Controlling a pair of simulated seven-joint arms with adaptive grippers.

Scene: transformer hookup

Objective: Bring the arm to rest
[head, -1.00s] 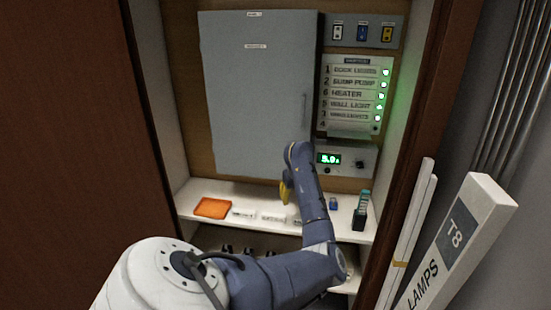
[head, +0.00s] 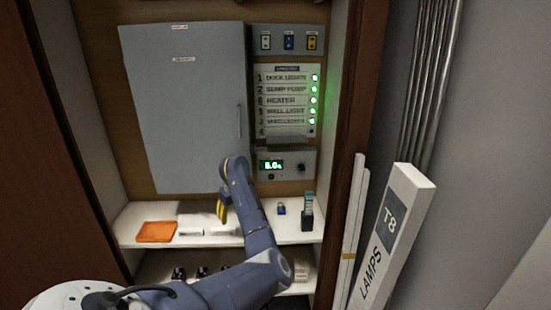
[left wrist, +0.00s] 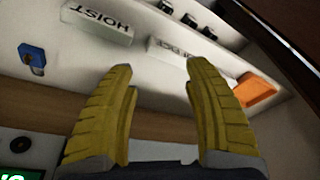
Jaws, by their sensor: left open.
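My left arm (head: 262,240) reaches up from the lower left in the head view and bends over the shelf. Its left gripper (head: 222,210), with yellow fingers, hangs above the white shelf (head: 262,236) and in front of the lower edge of the grey cabinet door (head: 190,110). In the left wrist view the two ribbed yellow fingers of the left gripper (left wrist: 157,68) are spread wide apart with nothing between them. The right gripper is not in view.
On the shelf are an orange tray (head: 156,232), white label blocks such as HOIST (left wrist: 97,21), a blue padlock (head: 281,208) and a dark green-topped device (head: 307,212). A lit display (head: 271,166) sits above. A LAMPS box (head: 392,235) leans at the right.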

